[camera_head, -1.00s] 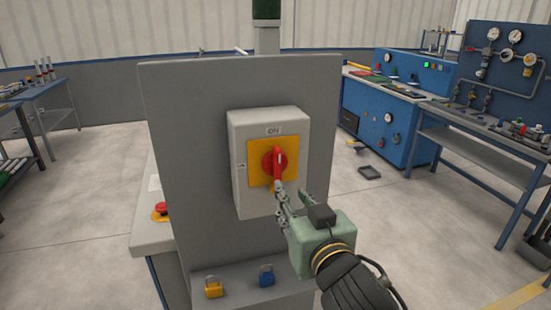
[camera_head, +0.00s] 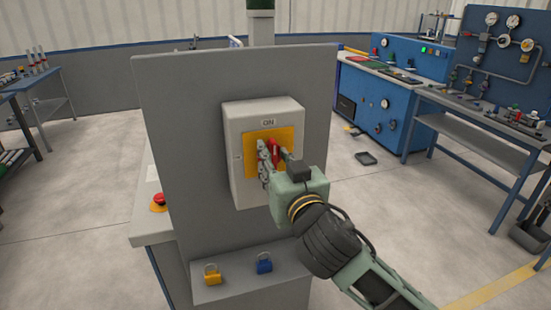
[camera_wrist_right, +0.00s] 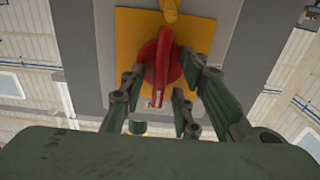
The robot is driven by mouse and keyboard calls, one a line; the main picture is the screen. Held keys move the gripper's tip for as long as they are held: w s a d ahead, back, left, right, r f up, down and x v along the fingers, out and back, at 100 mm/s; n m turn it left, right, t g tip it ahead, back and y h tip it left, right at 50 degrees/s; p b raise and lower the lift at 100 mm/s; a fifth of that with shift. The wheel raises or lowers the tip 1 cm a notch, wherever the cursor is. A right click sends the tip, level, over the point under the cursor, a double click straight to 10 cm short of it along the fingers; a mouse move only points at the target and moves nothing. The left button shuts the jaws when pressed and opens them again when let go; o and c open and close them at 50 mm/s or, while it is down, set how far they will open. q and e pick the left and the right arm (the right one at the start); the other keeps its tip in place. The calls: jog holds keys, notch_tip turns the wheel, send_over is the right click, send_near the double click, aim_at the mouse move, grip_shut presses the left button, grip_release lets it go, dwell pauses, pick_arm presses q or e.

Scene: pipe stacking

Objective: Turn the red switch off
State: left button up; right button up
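The red switch (camera_head: 266,149) is a rotary handle on a yellow plate (camera_head: 286,134), on the front of a grey box (camera_head: 237,119) marked ON at the top. The handle stands close to upright, and my right gripper partly hides it in the head view. My right gripper (camera_head: 274,156) is at the switch, with its fingers on either side of the handle. In the right wrist view the fingers (camera_wrist_right: 164,84) are apart, with the red handle (camera_wrist_right: 161,68) between them and gaps visible on both sides. My left gripper is not in view.
The box is mounted on an upright grey panel (camera_head: 190,130). A yellow padlock (camera_head: 212,277) and a blue padlock (camera_head: 264,265) are on the ledge below. A red emergency button (camera_head: 158,201) is at the left. Workbenches stand farther back on both sides.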

jog(key=shift+c, duration=0.4)
grip_shut()
